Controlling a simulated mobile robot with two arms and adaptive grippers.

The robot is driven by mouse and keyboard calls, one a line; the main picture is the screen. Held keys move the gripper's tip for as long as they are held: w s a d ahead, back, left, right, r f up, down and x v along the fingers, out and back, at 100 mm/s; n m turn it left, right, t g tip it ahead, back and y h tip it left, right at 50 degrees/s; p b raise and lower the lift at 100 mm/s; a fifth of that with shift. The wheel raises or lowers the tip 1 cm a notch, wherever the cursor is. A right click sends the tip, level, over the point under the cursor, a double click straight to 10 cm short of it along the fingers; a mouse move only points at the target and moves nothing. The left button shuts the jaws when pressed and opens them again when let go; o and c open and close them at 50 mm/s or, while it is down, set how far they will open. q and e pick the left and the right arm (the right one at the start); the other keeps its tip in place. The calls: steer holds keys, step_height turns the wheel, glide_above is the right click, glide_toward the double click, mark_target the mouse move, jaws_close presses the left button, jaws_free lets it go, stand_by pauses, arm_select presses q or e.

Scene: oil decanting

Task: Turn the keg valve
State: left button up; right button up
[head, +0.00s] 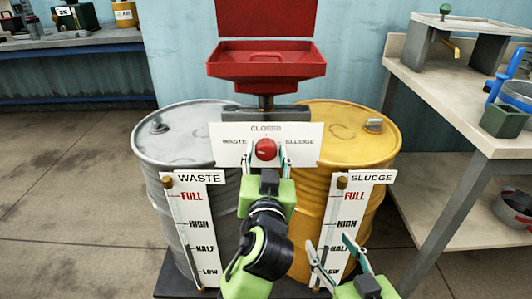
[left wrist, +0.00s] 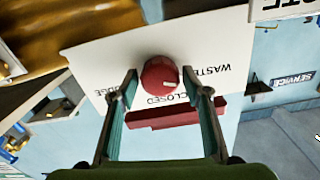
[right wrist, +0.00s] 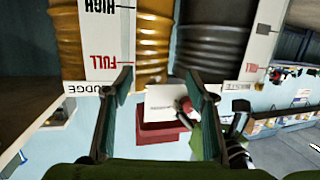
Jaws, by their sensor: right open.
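The keg valve is a red round knob (head: 265,149) on a white plate (head: 228,131) marked CLOSED, WASTE and SLUDGE, between the two barrels. My left gripper (head: 266,153) is open, with one finger on each side of the knob and a visible gap to it. In the left wrist view the knob (left wrist: 160,73) sits between the fingertips, with a pale mark on its face towards CLOSED. My right gripper (head: 331,246) is open and empty, low in front of the yellow barrel. In the right wrist view the knob (right wrist: 186,106) is partly hidden by a finger.
A grey WASTE barrel (head: 150,150) stands left and a yellow SLUDGE barrel (head: 350,145) right, each with a level gauge. A red open tray (head: 265,70) is above the plate. A table (head: 450,105) with a green container (head: 504,121) stands right. Floor at left is clear.

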arm_select(q)
steer(key=c, duration=0.6)
